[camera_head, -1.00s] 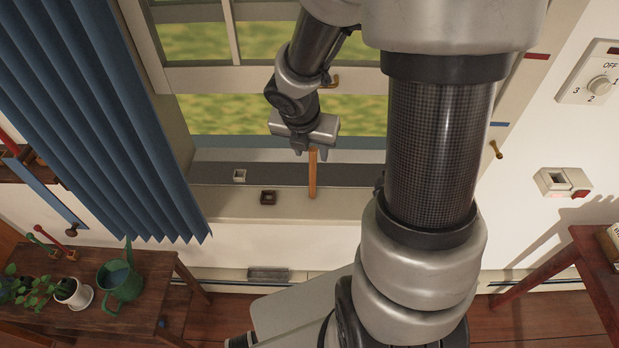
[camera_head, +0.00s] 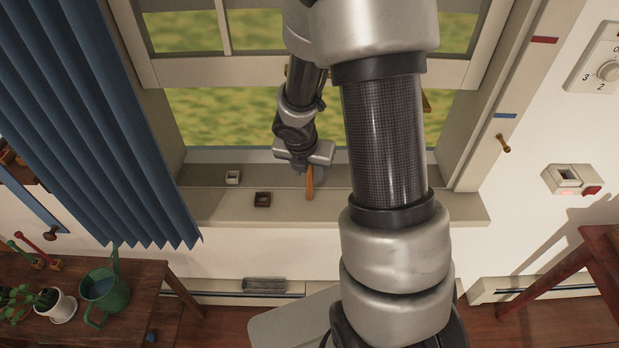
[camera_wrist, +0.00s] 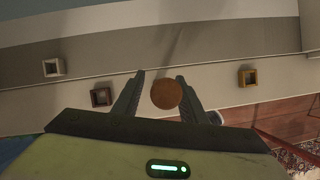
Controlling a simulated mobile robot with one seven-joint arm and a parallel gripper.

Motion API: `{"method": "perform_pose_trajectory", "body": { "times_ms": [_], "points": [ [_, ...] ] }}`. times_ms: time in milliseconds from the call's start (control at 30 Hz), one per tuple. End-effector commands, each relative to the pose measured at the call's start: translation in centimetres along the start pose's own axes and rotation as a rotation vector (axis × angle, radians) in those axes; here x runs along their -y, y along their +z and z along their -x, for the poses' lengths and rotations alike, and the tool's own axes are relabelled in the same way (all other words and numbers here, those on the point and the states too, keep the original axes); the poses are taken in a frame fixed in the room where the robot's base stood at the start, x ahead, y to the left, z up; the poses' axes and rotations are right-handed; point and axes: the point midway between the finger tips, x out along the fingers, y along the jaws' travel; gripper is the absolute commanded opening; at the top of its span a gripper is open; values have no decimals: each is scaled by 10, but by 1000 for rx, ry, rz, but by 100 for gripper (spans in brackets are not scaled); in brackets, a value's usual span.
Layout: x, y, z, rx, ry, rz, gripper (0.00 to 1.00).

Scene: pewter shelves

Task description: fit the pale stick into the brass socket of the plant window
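An orange-brown wooden stick (camera_head: 310,183) stands upright at the window sill's front, right of the dark brown socket; I see no paler stick. In the wrist view its round top (camera_wrist: 165,94) lies between my fingers, with a narrow gap on either side. My gripper (camera_head: 309,172) is open, pointing down around the stick's upper part; it also shows in the wrist view (camera_wrist: 160,80). The brass socket (camera_wrist: 247,76), a small square golden block, is right of the stick in the wrist view. In the head view my arm hides it. The stick's foot is hidden in the wrist view.
A white socket (camera_head: 233,177) and a dark brown socket (camera_head: 262,199) sit on the sill (camera_head: 225,207) left of the stick. A blue curtain (camera_head: 90,120) hangs at left. A bench (camera_head: 150,285) with a green watering can (camera_head: 106,292) stands below it.

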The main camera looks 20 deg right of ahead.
Motion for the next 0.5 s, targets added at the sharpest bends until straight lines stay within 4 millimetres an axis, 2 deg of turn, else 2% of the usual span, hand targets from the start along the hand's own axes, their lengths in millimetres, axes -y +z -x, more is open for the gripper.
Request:
{"method": "perform_pose_trajectory", "body": {
  "times_ms": [200,433,500],
  "points": [
    [0,1,-1,1,1,-1,38],
    [0,1,-1,1,1,-1,0],
    [0,1,-1,1,1,-1,0]
  ]
}}
